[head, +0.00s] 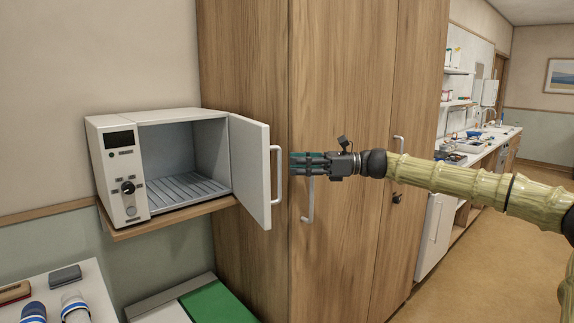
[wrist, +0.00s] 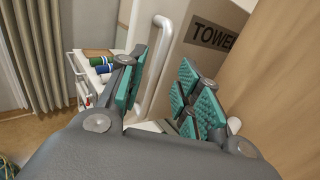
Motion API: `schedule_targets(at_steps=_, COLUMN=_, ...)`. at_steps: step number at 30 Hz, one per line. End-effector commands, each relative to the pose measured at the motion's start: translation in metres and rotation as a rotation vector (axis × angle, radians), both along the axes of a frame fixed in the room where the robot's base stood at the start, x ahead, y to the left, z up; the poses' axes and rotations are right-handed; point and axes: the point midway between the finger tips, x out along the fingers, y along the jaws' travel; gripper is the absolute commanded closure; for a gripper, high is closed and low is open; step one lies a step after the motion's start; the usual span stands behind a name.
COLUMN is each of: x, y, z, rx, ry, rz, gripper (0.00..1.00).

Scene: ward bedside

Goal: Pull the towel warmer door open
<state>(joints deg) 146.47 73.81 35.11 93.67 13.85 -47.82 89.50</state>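The white towel warmer (head: 118,178) sits on a wall shelf, and its empty inside with a slatted rack shows. Its door (head: 250,170) stands open, swung well out toward the right. The pale door handle (head: 280,174) is on the door's outer face; it also shows in the wrist view (wrist: 150,75), near the door's dark "TOWE…" label. My gripper (head: 296,164) is just right of the handle. In the wrist view my gripper (wrist: 165,88) has its fingers spread apart, with the handle seen in the gap just beyond them. I see no grip on it; exact contact is unclear.
A tall wooden cabinet (head: 340,80) with its own handles stands close behind my gripper. A white trolley (head: 95,285) with rolled towels is at lower left, beside a green-topped box (head: 215,303). Open floor (head: 470,260) lies to the right.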

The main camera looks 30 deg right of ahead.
Motion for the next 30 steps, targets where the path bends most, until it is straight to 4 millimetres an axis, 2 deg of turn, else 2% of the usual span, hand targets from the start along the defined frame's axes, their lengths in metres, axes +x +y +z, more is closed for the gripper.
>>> schedule_targets(at_steps=6, x=-0.015, y=-0.027, z=0.001, rx=0.002, ry=-0.002, rz=-0.001, gripper=0.66)
schedule_targets(at_steps=15, x=-0.028, y=-0.051, z=0.0, rx=0.0, ry=-0.001, rz=0.0, gripper=0.66)
schedule_targets(at_steps=30, x=-0.031, y=-0.05, z=0.002, rx=-0.003, ry=0.002, rz=0.001, gripper=0.66)
